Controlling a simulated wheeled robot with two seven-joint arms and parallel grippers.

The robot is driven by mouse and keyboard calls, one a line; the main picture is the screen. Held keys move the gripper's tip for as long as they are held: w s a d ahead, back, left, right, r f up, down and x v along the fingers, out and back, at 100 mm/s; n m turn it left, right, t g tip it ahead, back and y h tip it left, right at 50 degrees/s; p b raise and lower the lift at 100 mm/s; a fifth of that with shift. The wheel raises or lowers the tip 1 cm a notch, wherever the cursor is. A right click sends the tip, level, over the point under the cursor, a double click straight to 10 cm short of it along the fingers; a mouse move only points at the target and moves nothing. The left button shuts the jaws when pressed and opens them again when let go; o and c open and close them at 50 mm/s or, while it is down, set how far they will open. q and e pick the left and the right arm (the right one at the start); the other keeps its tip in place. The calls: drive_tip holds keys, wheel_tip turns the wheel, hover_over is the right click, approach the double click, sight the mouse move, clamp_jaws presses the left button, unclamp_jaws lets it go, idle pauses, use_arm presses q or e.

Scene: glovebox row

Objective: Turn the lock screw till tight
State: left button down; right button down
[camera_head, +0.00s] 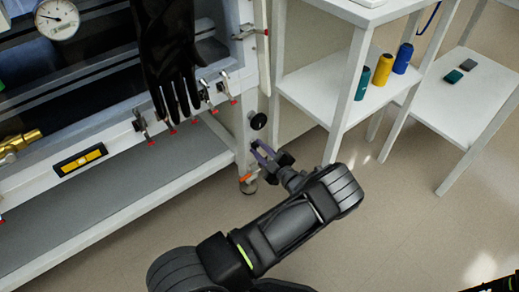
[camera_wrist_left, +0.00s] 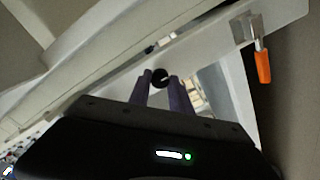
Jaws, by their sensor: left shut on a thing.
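My left gripper (camera_head: 259,154) is at the white leg at the right end of the glovebox stand, its purple fingers pointing at the leg. In the left wrist view the gripper (camera_wrist_left: 160,84) has its two fingers shut on a small round black lock screw (camera_wrist_left: 160,76), which shows a light line on its face. In the head view the fingers hide most of what they hold. A black round knob (camera_head: 258,121) is on the leg just above the fingers. My right gripper is not in view.
An orange-handled clamp (camera_wrist_left: 262,62) is right of the fingers in the wrist view. A black glove (camera_head: 172,60) hangs from the glovebox front above red-tipped clamps. A white shelf (camera_head: 312,95) with several colored cylinders stands to the right. The floor between is clear.

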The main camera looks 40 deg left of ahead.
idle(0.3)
use_arm(q)
drive_tip(key=c, duration=1.2)
unclamp_jaws()
drive_tip(key=p+v, duration=0.2)
drive_tip(key=v, duration=0.5)
drive_tip(key=shift+s+d, duration=0.15)
drive_tip(key=shift+d, duration=0.25)
